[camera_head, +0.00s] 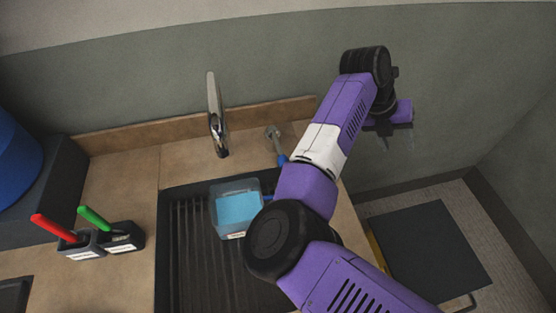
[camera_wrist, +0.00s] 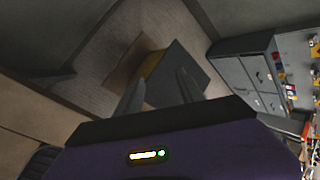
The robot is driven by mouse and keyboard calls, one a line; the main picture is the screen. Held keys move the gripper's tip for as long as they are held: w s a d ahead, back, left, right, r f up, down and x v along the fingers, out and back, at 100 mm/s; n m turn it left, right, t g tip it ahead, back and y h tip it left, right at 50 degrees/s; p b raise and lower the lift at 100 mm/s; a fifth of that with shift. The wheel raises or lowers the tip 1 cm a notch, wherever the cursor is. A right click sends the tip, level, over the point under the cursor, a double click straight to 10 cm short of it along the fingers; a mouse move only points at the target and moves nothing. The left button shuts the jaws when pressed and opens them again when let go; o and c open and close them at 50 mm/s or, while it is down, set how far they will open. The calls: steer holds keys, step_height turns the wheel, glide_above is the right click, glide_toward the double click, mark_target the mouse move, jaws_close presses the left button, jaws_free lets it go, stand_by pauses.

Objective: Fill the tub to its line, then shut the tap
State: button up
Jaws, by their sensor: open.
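The clear tub (camera_head: 222,192) stands in the black ribbed basin, with light-blue liquid in it and a small pale label low on its front. I cannot make out its fill line. The chrome tap spout (camera_head: 216,115) rises behind the basin; no stream shows below it. To its right is a metal fitting with a blue-ended lever (camera_head: 281,158), partly behind my arm. My gripper (camera_head: 398,140) is well right of the tub and tap, past the counter's edge. In the wrist view my gripper (camera_wrist: 160,92) has its fingers apart and empty, over the floor.
The basin (camera_head: 180,255) is set in the tan counter (camera_head: 120,190). Red (camera_head: 50,228) and green (camera_head: 95,217) handled tools stand in black holders at left. A blue drum (camera_head: 15,165) is far left. A dark panel (camera_head: 425,250) lies low at right. Grey drawers (camera_wrist: 245,70) show in the wrist view.

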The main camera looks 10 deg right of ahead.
steer(key=s+d+r+n+h, duration=0.1)
steer(key=d+r+h, duration=0.15)
steer(key=d, duration=0.25)
steer(key=s+d+r+n+h, duration=0.2)
steer(key=d+h, duration=0.2)
steer(key=d, duration=0.2)
steer(key=n+t+y+p, duration=0.2)
steer(key=n+t+y, duration=1.45)
steer(key=n, duration=1.95)
glide_toward(282, 159)
step_height(282, 159, down, 4)
steer(key=w+a+t+h, duration=0.2)
steer(key=w+t+h, duration=0.1)
steer(key=w, duration=0.7)
steer(key=shift+w+a, duration=0.1)
steer(key=shift+w, duration=0.15)
jaws_close()
